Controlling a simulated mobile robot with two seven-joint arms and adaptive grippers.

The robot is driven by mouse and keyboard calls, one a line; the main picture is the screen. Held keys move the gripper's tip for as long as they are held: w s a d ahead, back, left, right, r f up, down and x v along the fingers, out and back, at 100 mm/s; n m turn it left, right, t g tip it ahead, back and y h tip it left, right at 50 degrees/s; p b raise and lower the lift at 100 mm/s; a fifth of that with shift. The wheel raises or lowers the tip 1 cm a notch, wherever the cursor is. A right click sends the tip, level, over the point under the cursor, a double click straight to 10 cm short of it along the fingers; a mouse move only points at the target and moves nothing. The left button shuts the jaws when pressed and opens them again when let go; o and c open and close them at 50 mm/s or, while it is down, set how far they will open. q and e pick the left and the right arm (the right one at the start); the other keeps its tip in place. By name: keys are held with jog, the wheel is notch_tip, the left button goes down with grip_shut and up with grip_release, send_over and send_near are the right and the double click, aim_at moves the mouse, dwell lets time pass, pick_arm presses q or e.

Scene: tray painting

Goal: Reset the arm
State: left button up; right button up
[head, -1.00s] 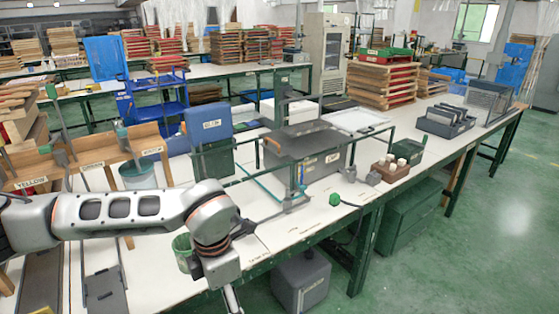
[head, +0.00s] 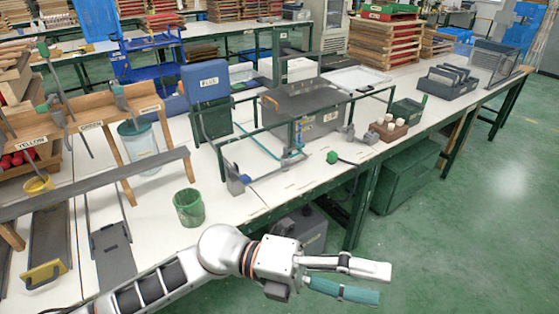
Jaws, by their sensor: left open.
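My left arm reaches in from the lower left, and its gripper (head: 372,284) hangs out past the front edge of the table, over the green floor. The gripper is open, with its fingers pointing right. The upper finger is pale grey and the lower one looks teal; nothing is seen gripped between them. The white work table (head: 262,192) lies behind it. A green bucket (head: 188,210) stands upright on the table, behind the arm and apart from it. My right gripper is not in view.
A wooden rack (head: 110,108) with labels and a clear bucket (head: 140,150) stand at left. A dark tray station (head: 305,98) with green rails fills the middle. Open floor (head: 480,230) lies at lower right.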

pick_arm(q)
jog(key=w+a+r+n+t+h, duration=0.2)
jog(key=w+n+t+h, duration=0.2)
jog(key=w+n+t, duration=0.25)
jog(key=w+a+f+n+t+y, duration=0.8)
jog(key=w+a+f+n+t, duration=0.3)
jog(key=n+t, duration=0.6)
jog(key=s+a+f+n+g+y, duration=0.25)
jog(key=a+f+n+y, duration=0.45)
jog(key=a+f+n, duration=0.5)
jog(key=s+a+f+n+g+y, duration=0.1)
jog(key=s+a+f, duration=0.3)
jog(key=f, duration=0.4)
jog(key=s+a+f+n+g+y, duration=0.1)
jog(key=s+a+f+g+y, duration=0.2)
jog(key=s+f, duration=0.4)
jog(key=shift+a+f, duration=0.6)
jog(key=shift+a, duration=0.15)
